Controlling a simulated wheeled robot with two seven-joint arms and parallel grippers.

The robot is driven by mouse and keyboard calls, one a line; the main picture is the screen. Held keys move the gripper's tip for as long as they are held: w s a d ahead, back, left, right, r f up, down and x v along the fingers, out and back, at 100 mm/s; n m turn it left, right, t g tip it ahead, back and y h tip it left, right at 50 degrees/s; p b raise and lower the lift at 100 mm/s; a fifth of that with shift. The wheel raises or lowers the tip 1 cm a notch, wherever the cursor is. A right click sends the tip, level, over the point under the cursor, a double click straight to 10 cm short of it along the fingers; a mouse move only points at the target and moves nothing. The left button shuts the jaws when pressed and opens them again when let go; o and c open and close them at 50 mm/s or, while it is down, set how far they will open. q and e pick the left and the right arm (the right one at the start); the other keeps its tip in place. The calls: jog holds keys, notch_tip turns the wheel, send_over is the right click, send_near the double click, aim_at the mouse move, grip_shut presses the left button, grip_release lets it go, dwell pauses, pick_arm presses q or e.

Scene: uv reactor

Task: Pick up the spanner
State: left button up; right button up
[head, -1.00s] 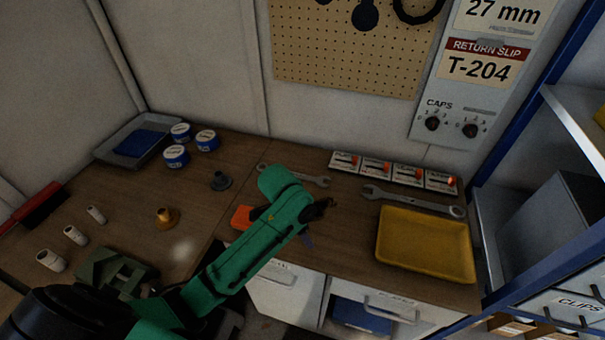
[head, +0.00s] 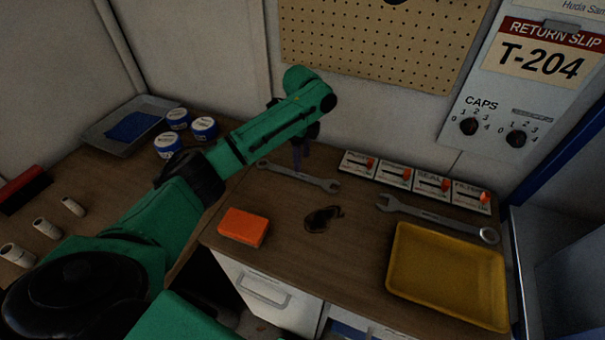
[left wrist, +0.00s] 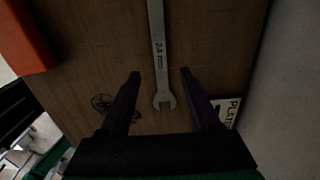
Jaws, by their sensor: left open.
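Two spanners lie flat on the wooden bench. The left spanner (head: 298,174) is grey, near the back wall; the other spanner (head: 437,217) is larger and lies behind the yellow tray. My left gripper (head: 298,160) is open above the left spanner, its arm reaching across the bench. In the left wrist view, the spanner (left wrist: 157,50) runs lengthwise between the fingers of my open left gripper (left wrist: 160,73), with a size marking, partly legible, on its shaft and its open jaw at the near end. The fingers appear apart from it. My right gripper is not in view.
The orange block (head: 243,227) and a dark flat item (head: 323,218) lie in front of the left spanner. The yellow tray (head: 447,275) is at right. Blue-and-white tins (head: 205,128) stand at left. The pegboard wall is close behind.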

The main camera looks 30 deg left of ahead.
aim_at(302, 176)
pick_arm(q)
notch_tip(302, 176, down, 6)
jog(key=shift+r+p, duration=0.25)
jog(key=shift+p, duration=0.75)
jog(key=shift+f, duration=0.2)
jog(key=shift+c, duration=0.8)
grip_shut()
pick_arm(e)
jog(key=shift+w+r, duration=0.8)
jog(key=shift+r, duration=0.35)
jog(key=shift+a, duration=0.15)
